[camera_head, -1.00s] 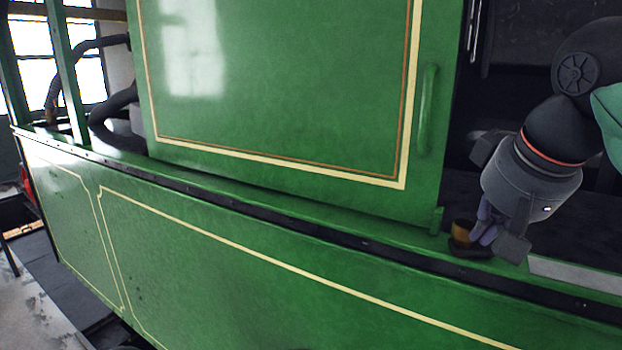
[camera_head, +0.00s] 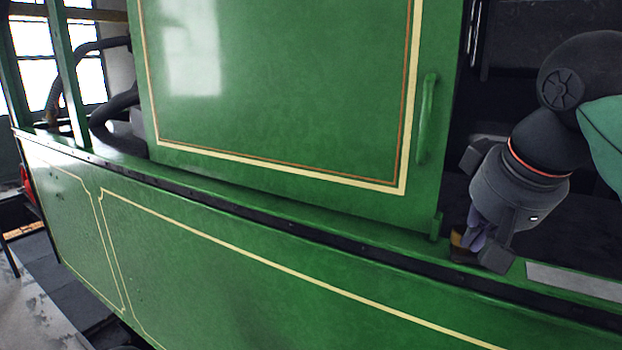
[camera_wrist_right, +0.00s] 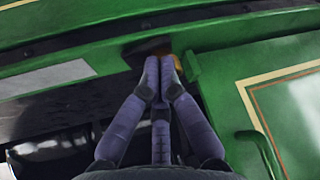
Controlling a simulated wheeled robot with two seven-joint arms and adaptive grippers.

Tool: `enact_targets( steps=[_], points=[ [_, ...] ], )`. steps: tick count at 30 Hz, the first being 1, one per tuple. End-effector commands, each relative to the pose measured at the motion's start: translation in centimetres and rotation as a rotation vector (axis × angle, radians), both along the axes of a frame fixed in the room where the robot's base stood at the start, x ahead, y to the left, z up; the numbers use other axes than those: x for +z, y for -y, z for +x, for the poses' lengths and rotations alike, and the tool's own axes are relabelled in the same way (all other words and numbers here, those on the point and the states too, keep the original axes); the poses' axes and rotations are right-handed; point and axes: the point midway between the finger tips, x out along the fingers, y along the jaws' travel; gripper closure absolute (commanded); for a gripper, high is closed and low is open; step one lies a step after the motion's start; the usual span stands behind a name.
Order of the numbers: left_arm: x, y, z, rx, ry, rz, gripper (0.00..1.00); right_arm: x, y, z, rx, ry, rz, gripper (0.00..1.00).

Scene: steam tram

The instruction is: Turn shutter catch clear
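The shutter catch, a small brass-brown piece (camera_head: 457,238) with a dark part at its foot, sits on the green ledge just right of the shutter's lower right corner. My right gripper (camera_head: 470,245) is at it and hides much of it. In the right wrist view my right gripper (camera_wrist_right: 158,68) has its purple fingers together, tips against or very near the catch's dark part (camera_wrist_right: 146,47); an orange-brown bit (camera_wrist_right: 170,52) shows behind them. I cannot tell whether anything is between the fingertips. The large green shutter panel (camera_head: 290,90) is upright. My left gripper is out of view.
A green handle (camera_head: 427,118) stands out from the shutter's right edge. A small green block (camera_head: 436,226) at its lower corner is close left of my fingers. The opening to the right is dark. A pale strip (camera_head: 575,282) lies on the ledge (camera_head: 300,205) to the right.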

Motion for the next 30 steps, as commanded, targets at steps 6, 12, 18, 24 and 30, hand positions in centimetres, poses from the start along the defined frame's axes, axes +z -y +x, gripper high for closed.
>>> enact_targets(
  steps=[6, 12, 18, 24, 30],
  points=[
    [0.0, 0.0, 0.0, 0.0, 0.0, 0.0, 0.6, -0.4, -0.4, 0.0, 0.006, -0.012, -0.005, 1.0],
    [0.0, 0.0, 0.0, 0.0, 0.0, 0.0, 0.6, -0.4, -0.4, -0.6, 0.005, -0.011, -0.005, 1.0],
    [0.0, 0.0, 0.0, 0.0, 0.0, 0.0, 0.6, 0.7, -0.4, -0.6, 0.004, -0.006, -0.003, 1.0],
    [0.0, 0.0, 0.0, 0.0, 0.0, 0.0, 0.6, 3.0, -0.3, -0.6, 0.001, -0.002, -0.002, 1.0],
    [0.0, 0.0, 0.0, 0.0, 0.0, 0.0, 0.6, 5.0, -0.3, -0.6, 0.001, -0.002, -0.002, 1.0]
  ],
)
